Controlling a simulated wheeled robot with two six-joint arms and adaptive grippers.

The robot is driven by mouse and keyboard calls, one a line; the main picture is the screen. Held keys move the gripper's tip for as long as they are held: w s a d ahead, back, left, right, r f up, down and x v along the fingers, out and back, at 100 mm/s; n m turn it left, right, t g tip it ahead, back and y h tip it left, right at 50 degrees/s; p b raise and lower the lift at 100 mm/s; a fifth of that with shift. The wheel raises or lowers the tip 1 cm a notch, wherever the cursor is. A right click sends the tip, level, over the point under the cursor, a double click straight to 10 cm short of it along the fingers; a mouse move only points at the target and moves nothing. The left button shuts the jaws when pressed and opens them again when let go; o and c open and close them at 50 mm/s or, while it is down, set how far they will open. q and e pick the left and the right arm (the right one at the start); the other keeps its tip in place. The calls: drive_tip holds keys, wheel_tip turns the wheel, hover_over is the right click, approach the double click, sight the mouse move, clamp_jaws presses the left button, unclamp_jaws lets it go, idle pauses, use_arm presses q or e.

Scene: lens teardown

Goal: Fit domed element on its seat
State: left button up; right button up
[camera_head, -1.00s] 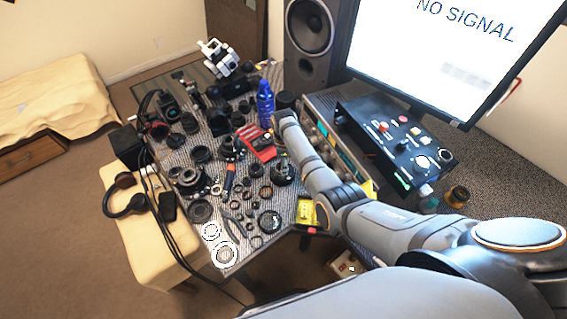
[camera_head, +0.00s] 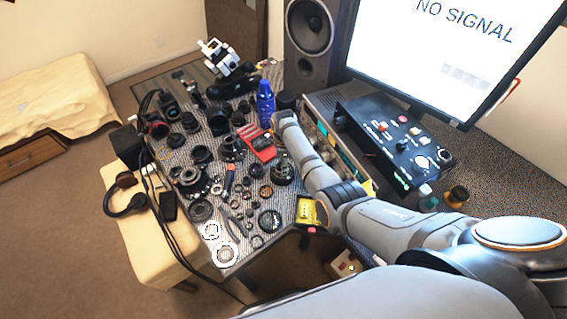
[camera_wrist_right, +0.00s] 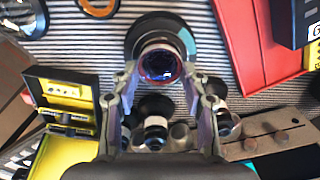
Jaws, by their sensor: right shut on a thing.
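My right gripper (camera_wrist_right: 160,80) points down over the bench, with one finger on each side of a round glass element (camera_wrist_right: 160,65). The glass has a purple sheen and a reddish rim, and I take it to be the domed element. It lies in line with a dark round lens barrel (camera_wrist_right: 146,25) behind it; I cannot tell whether they touch. The seat is not clearly visible. My left gripper is out of view.
An open yellow-lined case (camera_wrist_right: 65,105) is left of the gripper, and a red case (camera_wrist_right: 255,45) is at upper right. A brown bar (camera_wrist_right: 270,135) lies at right. Several lenses and rings crowd the bench around a blue bottle (camera_head: 265,103).

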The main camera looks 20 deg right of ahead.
drive_tip(key=o, duration=1.2)
drive_tip(key=shift+o, duration=0.5)
drive_tip(key=shift+o, duration=1.2)
wheel_tip(320, 180, up, 7)
drive_tip(key=p, duration=0.7)
drive_tip(key=shift+r, duration=0.1)
